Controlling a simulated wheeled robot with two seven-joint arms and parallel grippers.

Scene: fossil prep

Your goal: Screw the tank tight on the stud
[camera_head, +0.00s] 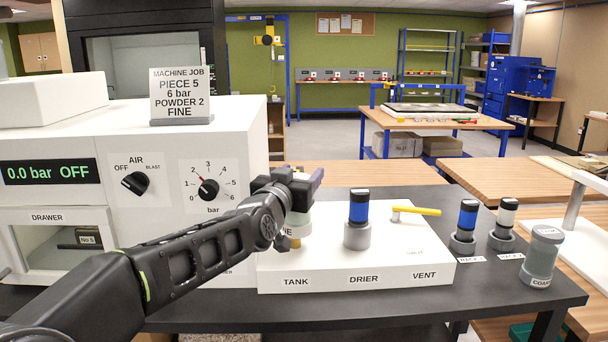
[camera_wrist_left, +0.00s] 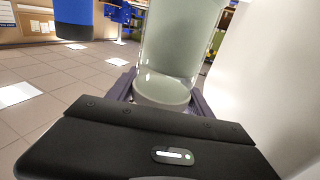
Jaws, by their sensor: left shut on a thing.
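My left gripper (camera_head: 294,186) is over the TANK place at the left end of the white block (camera_head: 340,279). It is shut on the tank (camera_head: 299,224), a pale, see-through cylinder that shows below the fingers. In the left wrist view the tank (camera_wrist_left: 180,45) stands between the gripper's fingers (camera_wrist_left: 165,95). A small brass-coloured part (camera_head: 296,243) shows under the tank, perhaps the stud. My arm and gripper hide much of the joint, so I cannot tell how tightly it is seated. My right gripper is not in view.
A blue drier cartridge (camera_head: 359,207) stands right of the tank. A yellow vent lever (camera_head: 416,211) lies beyond it. More cartridges (camera_head: 466,222) and a grey-green COARSE jar (camera_head: 541,255) stand at the right. The white machine (camera_head: 130,225) stands close on the left.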

